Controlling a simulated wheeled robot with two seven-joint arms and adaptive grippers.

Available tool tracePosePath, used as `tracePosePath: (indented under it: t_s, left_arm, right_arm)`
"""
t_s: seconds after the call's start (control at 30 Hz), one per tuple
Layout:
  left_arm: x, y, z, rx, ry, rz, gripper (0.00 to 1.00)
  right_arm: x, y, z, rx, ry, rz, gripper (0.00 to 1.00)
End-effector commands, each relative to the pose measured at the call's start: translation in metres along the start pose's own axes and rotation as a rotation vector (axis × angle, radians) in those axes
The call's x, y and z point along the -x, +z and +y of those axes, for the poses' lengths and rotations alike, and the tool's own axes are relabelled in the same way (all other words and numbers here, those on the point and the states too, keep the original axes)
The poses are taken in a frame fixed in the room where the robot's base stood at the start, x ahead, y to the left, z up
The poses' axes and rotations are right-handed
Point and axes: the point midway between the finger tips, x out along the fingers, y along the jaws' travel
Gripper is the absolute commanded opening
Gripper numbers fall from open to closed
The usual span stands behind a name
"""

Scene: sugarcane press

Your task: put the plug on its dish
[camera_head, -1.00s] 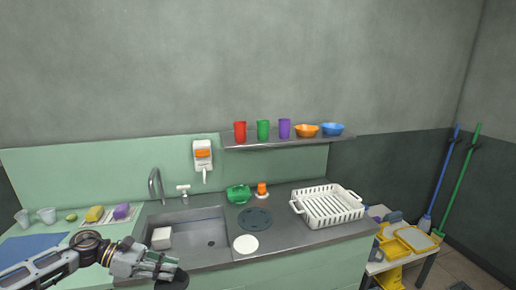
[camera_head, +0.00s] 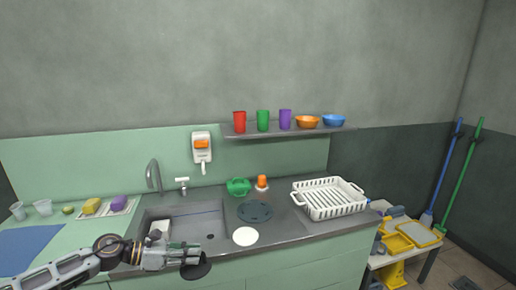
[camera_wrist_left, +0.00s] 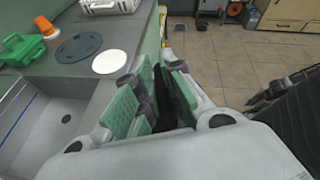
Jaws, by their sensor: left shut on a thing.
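My left gripper (camera_head: 190,257) is shut on the black plug (camera_head: 197,270), a dark round piece at its fingertips in front of the sink. In the left wrist view the plug (camera_wrist_left: 163,98) shows as a dark strip between the green finger pads, partly hidden by them. The white round dish (camera_head: 245,236) lies flat and empty on the counter, to the right of the sink and right of the gripper. It also shows in the left wrist view (camera_wrist_left: 109,62), beyond the fingers. The plug is apart from the dish.
The sink (camera_head: 190,225) holds a white block (camera_head: 158,229). A dark round disc (camera_head: 255,211) lies behind the dish. A green container (camera_head: 238,186), an orange-topped item (camera_head: 262,183) and a white dish rack (camera_head: 328,199) stand on the counter. A tap (camera_head: 153,176) rises behind the sink.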

Motion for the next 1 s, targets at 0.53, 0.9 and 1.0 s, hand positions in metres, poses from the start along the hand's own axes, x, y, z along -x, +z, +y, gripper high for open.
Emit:
tracePosePath:
  t_s: [0.53,0.9,1.0]
  left_arm:
    - [-0.033,-0.014,0.021,0.066,0.169,-0.037,0.0]
    - [-0.041,-0.019,0.028,0.09,0.222,-0.049,0.0]
    - [-0.043,-0.021,0.029,0.094,0.232,-0.051,0.0]
  right_arm:
    - [0.003,-0.041,-0.005,-0.002,-0.008,0.011,0.4]
    - [0.006,-0.054,-0.006,-0.002,-0.01,0.016,0.4]
    - [0.007,-0.056,-0.006,-0.002,-0.011,0.015,0.4]
